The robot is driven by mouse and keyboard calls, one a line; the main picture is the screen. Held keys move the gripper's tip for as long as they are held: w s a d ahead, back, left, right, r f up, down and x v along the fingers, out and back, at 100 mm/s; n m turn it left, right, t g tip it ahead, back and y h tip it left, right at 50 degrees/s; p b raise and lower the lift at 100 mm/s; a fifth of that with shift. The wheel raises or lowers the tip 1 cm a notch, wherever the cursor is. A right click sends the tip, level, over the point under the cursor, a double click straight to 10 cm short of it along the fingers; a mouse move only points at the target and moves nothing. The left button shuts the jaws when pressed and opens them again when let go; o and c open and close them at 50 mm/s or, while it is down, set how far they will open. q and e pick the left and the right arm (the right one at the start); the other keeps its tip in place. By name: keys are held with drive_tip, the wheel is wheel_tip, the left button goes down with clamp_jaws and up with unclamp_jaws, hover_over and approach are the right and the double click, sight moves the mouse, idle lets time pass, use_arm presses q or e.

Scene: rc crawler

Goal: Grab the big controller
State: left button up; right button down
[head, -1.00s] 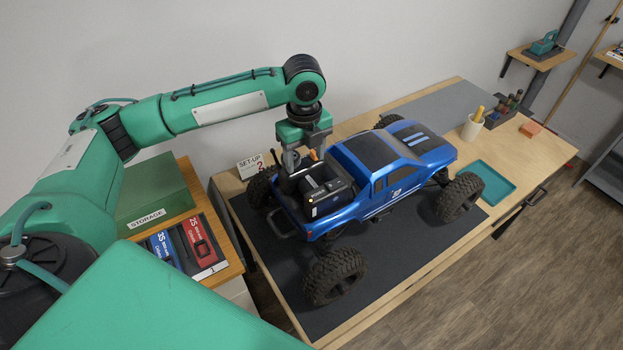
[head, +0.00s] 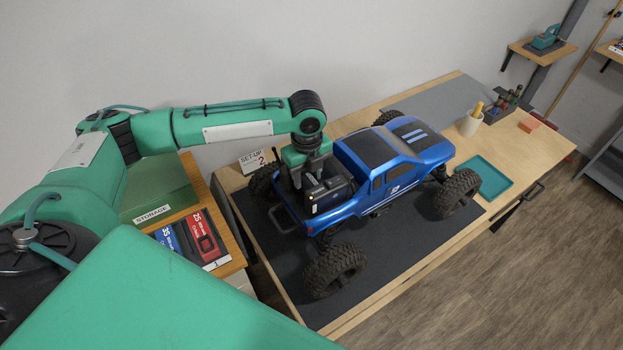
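The blue RC crawler (head: 408,157) stands on the dark mat on the bench. In its rear bed sits a black boxy unit (head: 330,195) with a small yellow mark; I take it for the big controller but cannot read a label. My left gripper (head: 311,178) points down into the bed, at the back of this unit. Its grey fingers are partly hidden by the unit, so I cannot tell whether they touch or grip it. A thin black antenna stands beside the gripper on the left. My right gripper is out of view.
A "SET-UP 2" card (head: 256,162) stands behind the crawler's rear. A green storage box (head: 158,190) and red and blue packs (head: 200,238) are on the wooden cabinet at left. A teal tray (head: 483,178) and a cup (head: 470,124) are at right.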

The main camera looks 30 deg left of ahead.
use_arm(q)
drive_tip(key=c, duration=0.7)
drive_tip(key=shift+c, duration=0.2)
